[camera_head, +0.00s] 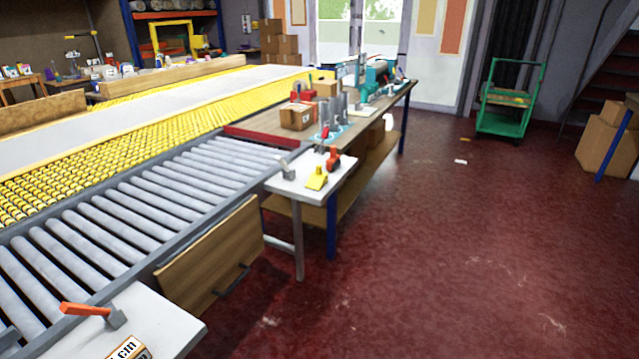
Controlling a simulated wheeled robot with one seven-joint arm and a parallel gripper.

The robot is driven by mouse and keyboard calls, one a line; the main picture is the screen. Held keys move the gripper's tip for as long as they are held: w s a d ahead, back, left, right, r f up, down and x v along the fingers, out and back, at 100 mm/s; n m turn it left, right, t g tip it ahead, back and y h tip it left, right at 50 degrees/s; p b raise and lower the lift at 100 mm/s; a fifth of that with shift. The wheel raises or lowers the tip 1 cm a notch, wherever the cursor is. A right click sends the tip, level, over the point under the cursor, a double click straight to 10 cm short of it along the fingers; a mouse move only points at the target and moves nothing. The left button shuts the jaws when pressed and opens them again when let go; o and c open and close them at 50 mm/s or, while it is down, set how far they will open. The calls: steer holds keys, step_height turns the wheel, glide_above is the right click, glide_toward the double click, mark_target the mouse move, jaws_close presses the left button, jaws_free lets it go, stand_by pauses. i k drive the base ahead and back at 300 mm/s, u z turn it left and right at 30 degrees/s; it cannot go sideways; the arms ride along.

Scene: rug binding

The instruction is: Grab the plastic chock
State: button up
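A small yellow wedge-shaped piece (317,178), which looks like the plastic chock, lies near the front edge of a small white side table (292,184). An orange-red object (333,158) stands just behind it to the right, close to it. A grey metal-looking piece (287,168) sits to its left on the same white top. Nothing covers the yellow piece from this view. My gripper is not in view.
A grey roller conveyor (150,205) runs along the left. A nearer white table (150,325) holds an orange-handled tool (95,312) and a boxed item (130,348). A wooden drawer panel (210,262) hangs between the tables. The red floor (430,250) is open; a green cart (508,110) stands behind.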

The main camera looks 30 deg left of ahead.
mark_target(318, 178)
steer(key=k, duration=0.55)
steer(key=u, duration=0.65)
steer(key=i, duration=1)
steer(key=u, duration=0.4)
steer(key=i, duration=1.05)
steer(key=z, duration=0.4)
